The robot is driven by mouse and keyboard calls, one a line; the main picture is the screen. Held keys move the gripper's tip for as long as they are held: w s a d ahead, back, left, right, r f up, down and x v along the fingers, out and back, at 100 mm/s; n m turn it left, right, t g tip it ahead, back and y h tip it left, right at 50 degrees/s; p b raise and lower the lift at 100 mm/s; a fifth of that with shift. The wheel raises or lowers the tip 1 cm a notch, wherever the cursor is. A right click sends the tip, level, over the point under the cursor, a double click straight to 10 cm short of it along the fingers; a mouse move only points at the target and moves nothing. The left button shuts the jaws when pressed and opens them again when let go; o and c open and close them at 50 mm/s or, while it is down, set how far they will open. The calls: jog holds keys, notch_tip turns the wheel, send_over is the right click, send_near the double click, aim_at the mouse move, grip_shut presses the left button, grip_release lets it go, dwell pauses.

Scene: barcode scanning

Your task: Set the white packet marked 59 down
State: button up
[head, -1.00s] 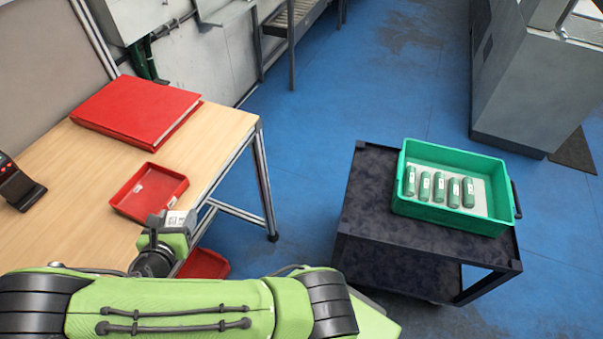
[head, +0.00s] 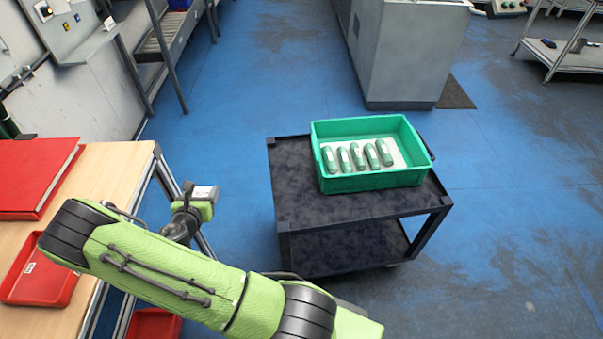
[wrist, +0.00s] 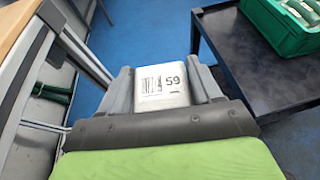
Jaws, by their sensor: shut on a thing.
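The white packet marked 59 (wrist: 161,84) is between the two grey fingers of my gripper (wrist: 164,90) in the wrist view, with its barcode label facing the camera. In the head view the packet (head: 204,192) is a small white patch at the end of my gripper (head: 196,196). The gripper is shut on it and holds it over the blue floor, between the wooden table (head: 120,165) and the dark cart (head: 340,212). The packet's underside is hidden.
A green crate (head: 375,182) on the cart holds several green cylinders (head: 357,155) with white labels. A red binder (head: 35,175) and red tray (head: 42,280) are on the table. Another red bin (head: 155,325) sits low beside it. The cart's top left part is bare.

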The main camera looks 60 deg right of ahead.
jog(key=s+d+f+m+g+b, duration=0.1)
jog(key=s+d+f+b, duration=0.2)
jog(key=d, duration=0.4)
jog(key=s+d+f+g+b, duration=0.1)
jog(key=s+d+f, duration=0.3)
jog(key=d, duration=0.4)
jog(key=m+h+b, duration=0.1)
jog(key=m+b, duration=0.1)
jog(key=b, duration=0.1)
send_over(298, 197)
notch_tip(298, 197, down, 4)
jog(key=shift+g, duration=0.5)
notch_tip(298, 197, down, 9)
jog(key=b, duration=0.4)
jog(key=shift+f+b, duration=0.2)
jog(key=shift+b, duration=0.15)
jog(key=shift+f, duration=0.3)
jog(key=o, duration=1.2)
jog(key=shift+c, duration=0.2)
jog(key=shift+r, duration=0.15)
jog(key=v, duration=1.1)
jog(key=shift+a, duration=0.2)
jog(key=shift+s+a+r, duration=0.1)
jog(key=shift+a, duration=0.25)
